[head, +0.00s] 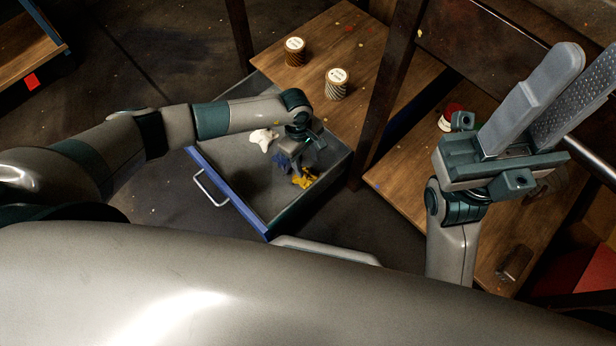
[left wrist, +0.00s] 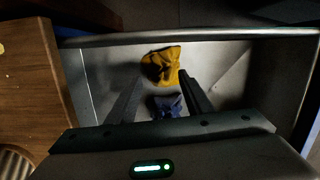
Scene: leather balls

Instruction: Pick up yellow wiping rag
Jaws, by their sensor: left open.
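The yellow rag (head: 303,181) lies crumpled inside the open drawer (head: 247,212), near its right wall in the head view. In the left wrist view the yellow rag (left wrist: 161,66) lies just beyond the fingertips, roughly centred between them. My left gripper (head: 300,160) is open over the drawer and points down into it. Its two fingers also show in the left wrist view (left wrist: 160,82), with a blue rag (left wrist: 167,104) seen between them. My right gripper (head: 590,62) is raised at the right of the head view, open and empty.
A white rag (head: 263,138) lies at the drawer's back left. The drawer walls surround my left gripper closely. Two labelled round containers (head: 295,52) (head: 337,84) stand on the wooden top behind. A wooden shelf (head: 400,185) and dark posts stand to the right.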

